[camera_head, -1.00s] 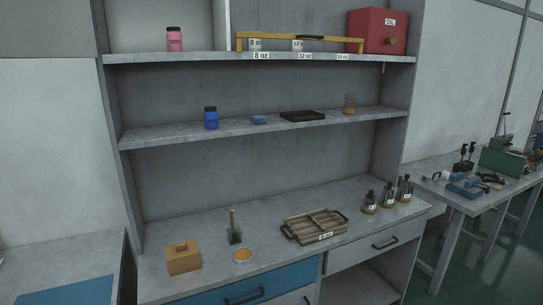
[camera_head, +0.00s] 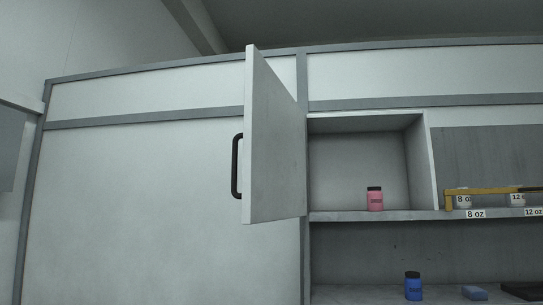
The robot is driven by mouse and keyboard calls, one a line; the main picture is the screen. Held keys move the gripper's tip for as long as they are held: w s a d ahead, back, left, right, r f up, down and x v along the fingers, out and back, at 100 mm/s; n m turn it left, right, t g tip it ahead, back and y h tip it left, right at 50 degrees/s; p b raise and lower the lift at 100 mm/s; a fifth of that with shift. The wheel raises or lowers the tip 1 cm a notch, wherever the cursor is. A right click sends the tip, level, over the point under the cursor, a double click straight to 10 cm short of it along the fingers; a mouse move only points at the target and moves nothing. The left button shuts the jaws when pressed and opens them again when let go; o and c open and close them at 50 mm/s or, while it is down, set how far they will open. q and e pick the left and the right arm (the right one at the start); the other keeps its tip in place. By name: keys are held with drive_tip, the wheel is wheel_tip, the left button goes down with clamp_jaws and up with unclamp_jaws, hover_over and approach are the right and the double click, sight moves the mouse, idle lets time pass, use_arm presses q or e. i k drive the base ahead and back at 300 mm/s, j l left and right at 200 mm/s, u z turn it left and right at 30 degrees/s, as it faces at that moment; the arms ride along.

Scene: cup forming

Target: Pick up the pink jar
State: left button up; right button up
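The pink jar (camera_head: 375,200) has a dark lid and stands upright on the upper shelf (camera_head: 350,216), inside a small open cabinet compartment (camera_head: 352,155). The compartment's door (camera_head: 272,145) stands swung open to the left of the jar, with a black handle (camera_head: 236,165) on its outer face. The jar's front is unobstructed from here. Neither of my grippers shows in this view.
A yellow rack (camera_head: 490,190) with labelled cups stands right of the compartment, behind its side wall (camera_head: 421,160). A blue jar (camera_head: 412,286), a blue block (camera_head: 475,293) and a black tray (camera_head: 522,291) sit on the shelf below. The open door juts outward.

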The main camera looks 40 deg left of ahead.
sight(374, 199)
drive_tip(key=i+j, duration=0.1)
drive_tip(key=j, duration=0.45)
drive_tip(key=i+j, duration=0.1)
drive_tip(key=j, duration=0.5)
drive_tip(key=i+j+z, duration=0.1)
drive_tip(key=j, duration=0.45)
drive_tip(key=i+j, duration=0.1)
drive_tip(key=j, duration=0.45)
drive_tip(key=k+l, duration=0.35)
drive_tip(key=l, duration=0.2)
